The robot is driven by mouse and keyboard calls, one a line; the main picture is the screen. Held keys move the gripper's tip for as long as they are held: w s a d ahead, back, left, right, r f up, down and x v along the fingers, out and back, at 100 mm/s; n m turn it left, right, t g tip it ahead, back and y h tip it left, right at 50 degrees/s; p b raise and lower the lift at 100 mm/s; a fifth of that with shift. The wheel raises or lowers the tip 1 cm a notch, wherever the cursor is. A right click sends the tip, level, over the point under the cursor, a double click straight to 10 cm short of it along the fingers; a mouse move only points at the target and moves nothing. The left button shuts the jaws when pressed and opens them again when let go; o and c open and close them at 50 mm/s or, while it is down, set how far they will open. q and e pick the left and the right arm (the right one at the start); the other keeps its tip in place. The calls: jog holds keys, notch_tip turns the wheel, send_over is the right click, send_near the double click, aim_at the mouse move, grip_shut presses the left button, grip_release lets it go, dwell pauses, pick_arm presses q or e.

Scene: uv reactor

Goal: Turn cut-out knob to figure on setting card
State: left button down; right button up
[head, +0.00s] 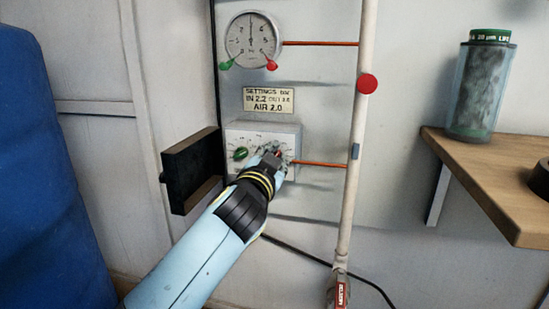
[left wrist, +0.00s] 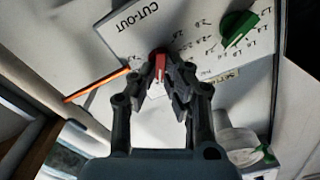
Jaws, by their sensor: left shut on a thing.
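The cut-out knob is red and shows between my left fingers in the left wrist view (left wrist: 160,66), beside the "CUT-OUT" lettering. My left gripper (left wrist: 160,76) is shut on it. In the head view the same gripper (head: 276,157) covers the right part of the white control box (head: 290,130) and hides most of the knob and its scale. The setting card (head: 268,99) hangs above the box; it reads "IN 2.2" and "AIR 2.0", and the cut-out figure is too blurred to read surely. My right gripper is out of view.
A green knob (head: 240,153) sits on the box's left side. A dark open cover (head: 193,170) stands out left of it. A round gauge (head: 251,40) is above the card. A white pipe (head: 354,130) runs right of the box; a wooden shelf (head: 490,180) is farther right.

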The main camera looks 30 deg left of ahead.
pick_arm(q)
jog(key=c, duration=1.4)
grip_release()
jog(key=shift+s, duration=0.1)
jog(key=v, duration=0.7)
jog(key=shift+s, duration=0.15)
jog(key=shift+f, duration=0.1)
